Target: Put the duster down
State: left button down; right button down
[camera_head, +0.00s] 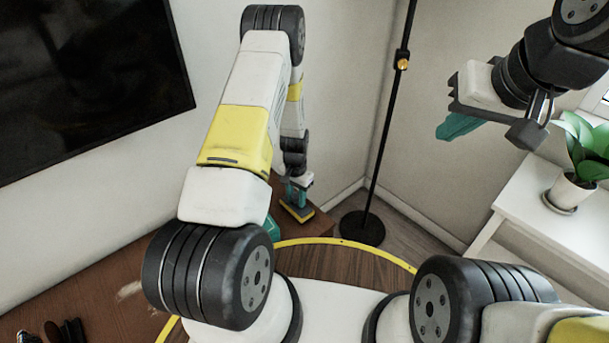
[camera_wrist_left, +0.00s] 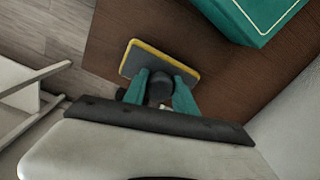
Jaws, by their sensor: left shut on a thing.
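The duster (camera_head: 297,212) has a flat grey pad with a yellow rim; it also shows in the left wrist view (camera_wrist_left: 160,62). My left gripper (camera_head: 298,188) is shut on the duster's dark handle, with its teal fingers either side of it in the left wrist view (camera_wrist_left: 158,92). The duster is at the far corner of the brown wooden surface (camera_head: 318,226), near its edge. I cannot tell whether the pad touches the wood. My right gripper (camera_head: 490,130) is raised at the upper right, away from the duster. Only one teal finger shows clearly, so its opening is unclear.
A teal box (camera_wrist_left: 262,14) lies on the wood beside the duster, partly visible behind my arm. A black lamp stand (camera_head: 362,228) stands on the floor beyond. A white shelf with a potted plant (camera_head: 572,190) is at right. A dark screen (camera_head: 85,85) hangs on the left wall.

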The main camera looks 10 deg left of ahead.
pick_arm(q)
jog(key=shift+f, duration=0.2)
jog(key=c, duration=1)
grip_release()
jog(key=shift+r, duration=0.1)
notch_tip(320, 180, up, 12)
notch_tip(320, 180, up, 13)
jog(key=n+t, duration=0.1)
send_over(296, 195)
jog(key=s, duration=0.1)
jog(key=s+d+r+n+t+h, duration=0.15)
jog(key=s+r, duration=0.45)
jog(key=r, duration=0.6)
jog(key=s+r+t, duration=0.2)
jog(key=s+r, duration=0.4)
jog(key=s, duration=0.2)
jog(key=s+r+n+t, duration=0.1)
jog(key=s+r, duration=0.4)
jog(key=s, duration=0.4)
jog(key=shift+s+d+r+t+h, duration=0.15)
jog(key=shift+d+r+t+h, duration=0.2)
jog(key=shift+d+r, duration=0.05)
